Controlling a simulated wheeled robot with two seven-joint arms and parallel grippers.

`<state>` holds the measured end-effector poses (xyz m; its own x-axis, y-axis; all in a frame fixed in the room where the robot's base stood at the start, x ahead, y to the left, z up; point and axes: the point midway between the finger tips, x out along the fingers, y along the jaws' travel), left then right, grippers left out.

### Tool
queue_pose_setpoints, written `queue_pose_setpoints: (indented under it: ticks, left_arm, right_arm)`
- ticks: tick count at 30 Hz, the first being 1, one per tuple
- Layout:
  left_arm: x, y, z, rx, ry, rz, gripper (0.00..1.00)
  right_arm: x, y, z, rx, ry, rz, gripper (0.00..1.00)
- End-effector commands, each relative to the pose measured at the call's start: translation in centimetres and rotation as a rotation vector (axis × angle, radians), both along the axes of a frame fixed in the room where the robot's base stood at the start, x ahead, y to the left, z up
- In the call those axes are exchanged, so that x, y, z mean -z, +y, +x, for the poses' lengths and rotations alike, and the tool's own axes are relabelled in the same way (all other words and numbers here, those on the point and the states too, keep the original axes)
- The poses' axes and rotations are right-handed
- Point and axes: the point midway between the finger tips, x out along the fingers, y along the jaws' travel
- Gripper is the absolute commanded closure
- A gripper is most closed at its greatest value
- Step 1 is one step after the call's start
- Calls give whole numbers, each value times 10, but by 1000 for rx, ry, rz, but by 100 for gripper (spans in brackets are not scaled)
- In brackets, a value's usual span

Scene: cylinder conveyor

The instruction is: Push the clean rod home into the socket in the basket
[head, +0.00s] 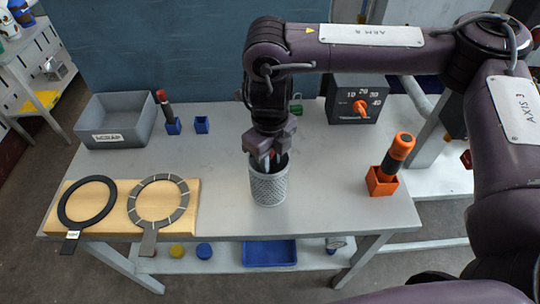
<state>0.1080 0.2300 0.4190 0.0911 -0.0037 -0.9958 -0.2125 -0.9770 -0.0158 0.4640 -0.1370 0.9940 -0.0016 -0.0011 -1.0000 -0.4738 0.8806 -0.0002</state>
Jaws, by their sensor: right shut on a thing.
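The basket (268,190) is a grey perforated metal cylinder standing upright near the middle of the table. My right gripper (267,158) points straight down with its fingertips at the mouth of the basket. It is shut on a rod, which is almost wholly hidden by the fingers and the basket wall. The socket inside the basket is hidden, so I cannot tell how deep the rod sits. My left gripper is not in view.
A grey scrap bin (118,122) and a red-topped dark rod (165,106) in a blue holder stand at back left. Two rings lie on a wooden board (110,225). A dial box (357,98) stands behind, and an orange-black tool (396,152) stands right in an orange holder.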

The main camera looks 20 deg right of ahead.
Motion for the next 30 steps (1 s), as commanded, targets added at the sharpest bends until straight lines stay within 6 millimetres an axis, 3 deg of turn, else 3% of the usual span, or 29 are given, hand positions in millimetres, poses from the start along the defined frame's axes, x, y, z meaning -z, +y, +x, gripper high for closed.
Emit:
queue_pose_setpoints:
  ticks: [11,12,17,25,30]
  left_arm:
    - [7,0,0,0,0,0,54]
    - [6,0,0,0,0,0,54]
    - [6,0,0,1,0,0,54]
    - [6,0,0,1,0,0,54]
    - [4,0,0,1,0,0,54]
  right_arm:
    - [10,0,0,0,0,1,100]
    - [9,0,0,0,0,1,75]
    - [9,0,0,0,0,0,54]
    - [8,0,0,0,0,0,54]
    - [-10,0,1,-2,-6,0,54]
